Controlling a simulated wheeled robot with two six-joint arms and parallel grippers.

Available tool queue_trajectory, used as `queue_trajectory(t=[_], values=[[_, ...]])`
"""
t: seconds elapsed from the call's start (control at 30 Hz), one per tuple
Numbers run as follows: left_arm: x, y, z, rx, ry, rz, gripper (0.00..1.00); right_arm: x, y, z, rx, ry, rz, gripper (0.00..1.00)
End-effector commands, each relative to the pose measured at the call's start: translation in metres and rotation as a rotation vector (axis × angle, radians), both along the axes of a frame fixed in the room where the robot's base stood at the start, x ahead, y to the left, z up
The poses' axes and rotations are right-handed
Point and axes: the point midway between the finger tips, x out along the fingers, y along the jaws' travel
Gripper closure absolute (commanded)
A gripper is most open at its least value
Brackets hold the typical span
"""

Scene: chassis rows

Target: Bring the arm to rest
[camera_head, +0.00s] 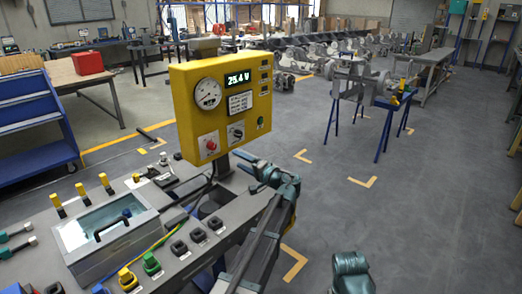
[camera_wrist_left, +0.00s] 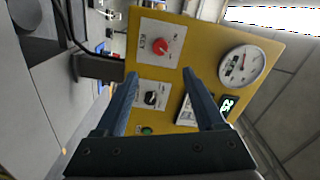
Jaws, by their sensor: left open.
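My left gripper (camera_head: 240,160) is open and empty in the head view, in front of and below the yellow panel (camera_head: 180,110). Its fingers point toward the left of the picture. In the left wrist view the two blue fingers of my left gripper (camera_wrist_left: 160,73) stand apart. The yellow panel (camera_wrist_left: 190,52) lies beyond them, with a black knob (camera_wrist_left: 152,98) seen between the fingers and a red knob (camera_wrist_left: 160,46) past the tips. Nothing is held. My right gripper is not in view; a teal arm part of mine shows at the bottom of the head view.
The grey bench (camera_head: 180,262) carries a clear-lidded box (camera_head: 98,226), switches and connectors below the panel. A blue cart (camera_head: 35,125) and a red box (camera_head: 88,62) on a table are at left. Blue trestles (camera_head: 385,125) stand at right. Open floor (camera_head: 440,200) lies on the right.

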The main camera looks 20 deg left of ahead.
Motion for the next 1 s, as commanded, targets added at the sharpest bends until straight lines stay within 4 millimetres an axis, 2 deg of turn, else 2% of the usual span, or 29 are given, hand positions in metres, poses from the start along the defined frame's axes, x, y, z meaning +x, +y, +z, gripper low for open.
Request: queue_trajectory(t=[0.17, 0.27, 0.37, 0.5, 0.6, 0.7, 0.8, 1.0], values=[[-0.007, -0.004, -0.006, -0.029, 0.007, 0.001, 0.29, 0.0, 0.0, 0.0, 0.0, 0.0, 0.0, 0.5], [-0.03, -0.021, -0.029, -0.131, 0.033, 0.006, 0.29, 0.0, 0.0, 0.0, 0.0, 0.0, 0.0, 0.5], [-0.068, -0.051, -0.069, -0.306, 0.094, 0.011, 0.29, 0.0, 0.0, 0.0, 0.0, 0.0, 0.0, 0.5], [-0.129, -0.108, -0.129, -0.582, 0.228, 0.006, 0.29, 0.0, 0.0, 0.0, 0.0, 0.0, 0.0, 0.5], [-0.174, -0.153, -0.163, -0.762, 0.341, -0.009, 0.29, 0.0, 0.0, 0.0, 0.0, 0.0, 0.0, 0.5], [-0.215, -0.193, -0.187, -0.912, 0.451, -0.03, 0.29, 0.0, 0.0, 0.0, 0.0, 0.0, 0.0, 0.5], [-0.251, -0.227, -0.202, -1.033, 0.55, -0.051, 0.29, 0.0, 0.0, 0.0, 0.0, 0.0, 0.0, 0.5], [-0.316, -0.282, -0.217, -1.221, 0.726, -0.099, 0.29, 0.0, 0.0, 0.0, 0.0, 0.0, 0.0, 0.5]])
